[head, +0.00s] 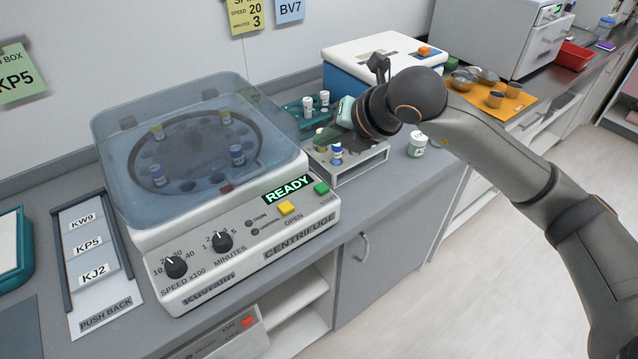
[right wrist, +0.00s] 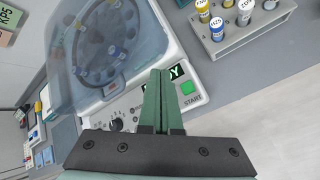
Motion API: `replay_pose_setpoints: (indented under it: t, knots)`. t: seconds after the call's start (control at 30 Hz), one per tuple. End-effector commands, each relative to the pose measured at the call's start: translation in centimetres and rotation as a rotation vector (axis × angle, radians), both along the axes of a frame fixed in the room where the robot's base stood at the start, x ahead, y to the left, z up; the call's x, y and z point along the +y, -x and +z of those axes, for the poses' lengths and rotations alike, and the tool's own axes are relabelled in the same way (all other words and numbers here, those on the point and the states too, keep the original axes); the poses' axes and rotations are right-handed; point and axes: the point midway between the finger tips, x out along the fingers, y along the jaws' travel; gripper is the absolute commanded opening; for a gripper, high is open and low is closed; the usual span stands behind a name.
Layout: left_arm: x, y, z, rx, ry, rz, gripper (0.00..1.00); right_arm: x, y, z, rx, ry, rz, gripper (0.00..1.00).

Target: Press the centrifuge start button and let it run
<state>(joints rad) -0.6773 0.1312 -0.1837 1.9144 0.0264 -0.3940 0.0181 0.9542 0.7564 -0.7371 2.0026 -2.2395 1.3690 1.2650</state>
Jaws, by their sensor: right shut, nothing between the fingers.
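The white centrifuge (head: 215,265) stands on the counter with its clear blue lid (head: 200,130) down over a rotor holding several yellow- and blue-marked tubes. Its display (head: 288,190) reads READY. The green START button (head: 321,188) is at the right end of the front panel, beside the yellow OPEN button (head: 287,208). In the right wrist view the START button (right wrist: 187,88) shows just right of the fingers, which partly cover the display. My right gripper (head: 324,140) is shut and empty, above and behind the button, apart from it in the head view. My left gripper is not in view.
A grey tube rack (head: 350,174) stands right of the centrifuge under my right gripper, with a white jar (head: 417,145) beside it. A teal rack (head: 300,112) and a blue-white box (head: 340,75) are behind. Speed (head: 175,267) and minutes (head: 222,242) knobs sit on the panel.

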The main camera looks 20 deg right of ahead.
Motion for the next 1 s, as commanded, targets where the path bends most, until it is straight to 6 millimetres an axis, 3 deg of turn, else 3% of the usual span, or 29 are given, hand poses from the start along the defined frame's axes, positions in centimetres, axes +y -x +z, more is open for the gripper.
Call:
replay_pose_setpoints:
  t: [0.27, 0.47, 0.83, 1.0]
  knots:
    - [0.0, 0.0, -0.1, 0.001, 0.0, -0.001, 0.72, 0.1, 0.0, -0.2, 0.001, -0.002, 0.002, 0.0]
    - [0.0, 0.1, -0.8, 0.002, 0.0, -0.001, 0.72, 0.1, 0.1, -1.5, 0.003, -0.002, 0.003, 0.0]
    - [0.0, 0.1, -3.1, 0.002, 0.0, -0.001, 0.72, 0.0, 0.1, -6.6, 0.004, -0.001, 0.003, 0.0]
    - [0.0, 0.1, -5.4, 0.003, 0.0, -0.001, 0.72, 0.1, 0.0, -8.6, 0.001, -0.003, 0.004, 0.0]
